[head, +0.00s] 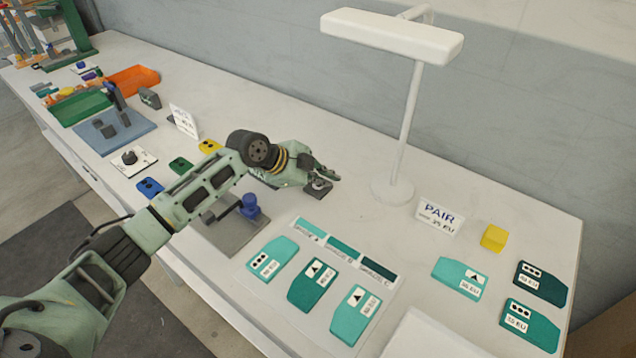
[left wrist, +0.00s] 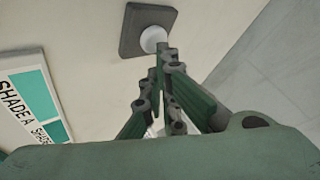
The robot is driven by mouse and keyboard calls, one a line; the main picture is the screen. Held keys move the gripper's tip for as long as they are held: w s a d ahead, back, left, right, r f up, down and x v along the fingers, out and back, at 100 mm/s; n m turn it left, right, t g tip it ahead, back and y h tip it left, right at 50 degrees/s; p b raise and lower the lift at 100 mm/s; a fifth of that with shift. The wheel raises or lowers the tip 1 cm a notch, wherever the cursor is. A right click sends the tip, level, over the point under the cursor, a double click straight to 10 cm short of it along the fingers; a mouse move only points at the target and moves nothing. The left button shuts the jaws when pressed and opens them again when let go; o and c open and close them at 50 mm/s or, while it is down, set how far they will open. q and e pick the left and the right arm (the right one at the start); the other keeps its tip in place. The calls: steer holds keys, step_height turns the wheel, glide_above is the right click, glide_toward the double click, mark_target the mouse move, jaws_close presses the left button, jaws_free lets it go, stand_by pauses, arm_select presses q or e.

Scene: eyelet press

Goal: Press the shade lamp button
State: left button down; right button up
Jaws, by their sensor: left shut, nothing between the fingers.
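The shade lamp button is a pale round knob on a dark grey square base (left wrist: 138,22); in the left wrist view the knob (left wrist: 152,38) shows at top centre. In the head view its base (head: 319,188) is partly hidden under my fingertips. My left gripper (head: 332,176) is shut and empty, with its fingertips (left wrist: 163,52) at the knob's edge. I cannot tell whether they touch it or press it. The white shade lamp (head: 392,34) stands on a round foot just right of the gripper; I cannot tell whether it is lit. My right gripper is not in view.
Teal shade strips (head: 342,247) lie in front of the button, with several teal tags nearer and to the right. A "PAIR" sign (head: 439,216) and a yellow block (head: 494,238) stand to the right. A press with a blue knob (head: 250,207) sits beside my forearm.

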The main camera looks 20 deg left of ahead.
arm_select(q)
steer(key=shift+f, duration=0.25)
steer(key=shift+r, duration=0.15)
steer(key=shift+r+p, duration=0.35)
steer(key=shift+r, duration=0.3)
steer(key=shift+r+p, duration=0.55)
steer(key=shift+r, duration=0.05)
steer(key=shift+r+p, duration=1.65)
steer(key=shift+r, duration=0.65)
